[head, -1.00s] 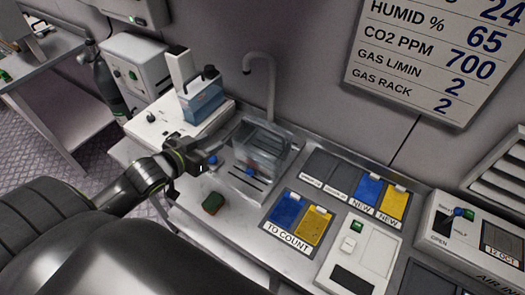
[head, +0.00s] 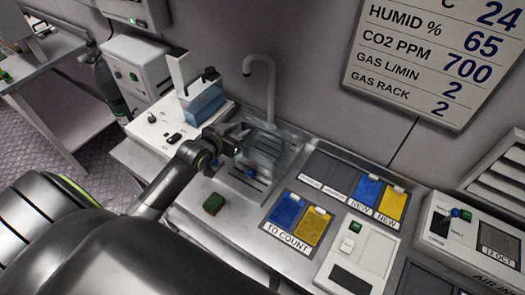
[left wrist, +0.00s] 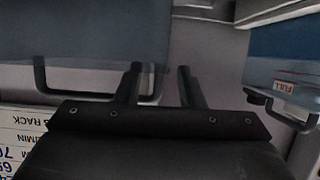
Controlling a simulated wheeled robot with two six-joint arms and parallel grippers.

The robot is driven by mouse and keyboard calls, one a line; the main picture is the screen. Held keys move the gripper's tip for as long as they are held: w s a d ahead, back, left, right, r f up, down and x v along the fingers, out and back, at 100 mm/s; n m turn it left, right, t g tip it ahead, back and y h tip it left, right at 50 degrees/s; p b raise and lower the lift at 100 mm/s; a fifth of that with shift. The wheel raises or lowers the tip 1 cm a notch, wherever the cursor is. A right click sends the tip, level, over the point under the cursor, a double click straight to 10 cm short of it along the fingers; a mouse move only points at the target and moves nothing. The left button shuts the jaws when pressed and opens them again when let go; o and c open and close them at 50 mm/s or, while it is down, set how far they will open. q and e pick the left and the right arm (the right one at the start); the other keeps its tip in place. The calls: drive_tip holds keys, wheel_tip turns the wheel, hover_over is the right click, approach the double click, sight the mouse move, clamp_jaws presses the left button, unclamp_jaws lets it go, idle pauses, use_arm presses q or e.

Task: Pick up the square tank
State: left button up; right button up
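The square tank, a clear box with pale blue contents (head: 268,147), stands in the sink. In the left wrist view it fills the upper left (left wrist: 80,35), with a dark handle bar along its edge. My left gripper (head: 243,134) is at the tank's left side. In the left wrist view its two fingers (left wrist: 158,75) stand apart, open. One end of the handle shows between them; I cannot tell whether they touch it. My right gripper is not in view.
A second tank (head: 205,97) with blue liquid sits on a white machine behind left; its FULL label (left wrist: 284,86) shows in the left wrist view. A curved tap (head: 270,85) rises behind the sink. A sponge (head: 214,204) and blue and yellow cards (head: 285,210) lie in front.

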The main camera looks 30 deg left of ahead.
sight(243, 128)
use_arm(q)
drive_tip(key=shift+x, duration=1.55)
drive_tip(key=shift+s, duration=0.1)
drive_tip(key=shift+c, duration=0.4)
clamp_jaws()
